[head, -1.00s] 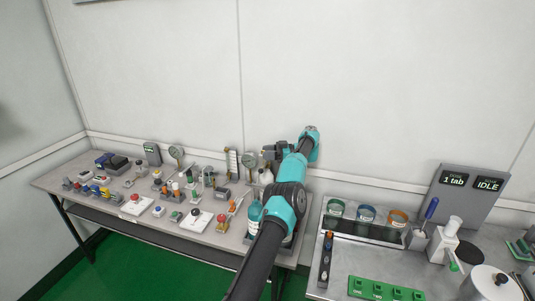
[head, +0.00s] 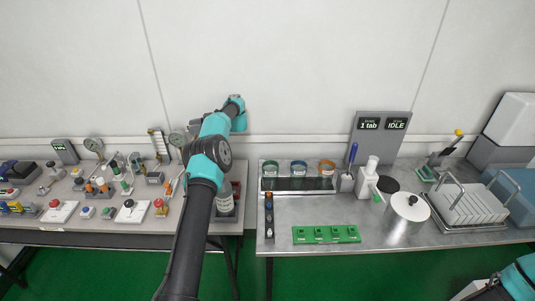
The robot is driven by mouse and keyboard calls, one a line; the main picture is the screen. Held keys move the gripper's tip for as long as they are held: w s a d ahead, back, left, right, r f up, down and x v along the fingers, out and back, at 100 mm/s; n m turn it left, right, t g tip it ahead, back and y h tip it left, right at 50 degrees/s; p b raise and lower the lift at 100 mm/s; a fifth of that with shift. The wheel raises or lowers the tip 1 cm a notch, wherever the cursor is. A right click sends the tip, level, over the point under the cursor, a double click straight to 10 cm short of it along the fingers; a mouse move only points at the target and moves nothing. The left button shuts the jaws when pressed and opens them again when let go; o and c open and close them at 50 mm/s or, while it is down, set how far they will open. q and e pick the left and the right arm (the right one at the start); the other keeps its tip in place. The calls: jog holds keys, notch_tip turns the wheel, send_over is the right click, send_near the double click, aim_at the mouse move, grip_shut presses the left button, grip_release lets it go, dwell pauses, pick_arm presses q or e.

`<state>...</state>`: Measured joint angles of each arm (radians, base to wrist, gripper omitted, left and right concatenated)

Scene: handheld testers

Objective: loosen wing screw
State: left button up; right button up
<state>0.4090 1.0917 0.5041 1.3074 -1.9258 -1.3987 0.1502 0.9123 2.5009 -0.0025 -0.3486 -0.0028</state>
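I cannot pick out the wing screw; the small parts on the left bench (head: 130,232) are too small to tell apart. They include red push buttons (head: 62,206), orange-topped and green-topped pieces, and round gauges (head: 94,145). My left arm reaches up over the right end of this bench and bends at its teal wrist. A dark part of my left gripper (head: 194,130) shows just left of the wrist, beside a gauge (head: 178,138). Its fingers are mostly hidden, so I cannot tell whether they are open.
A metal bench (head: 280,240) stands to the right across a narrow gap. It holds a green board (head: 326,234), a white pot (head: 408,220), a blue-handled tool (head: 353,154), a rack of plates (head: 470,205) and a display panel (head: 381,140) reading IDLE.

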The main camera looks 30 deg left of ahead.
pick_arm(q)
jog(key=shift+m+t+y, duration=0.3)
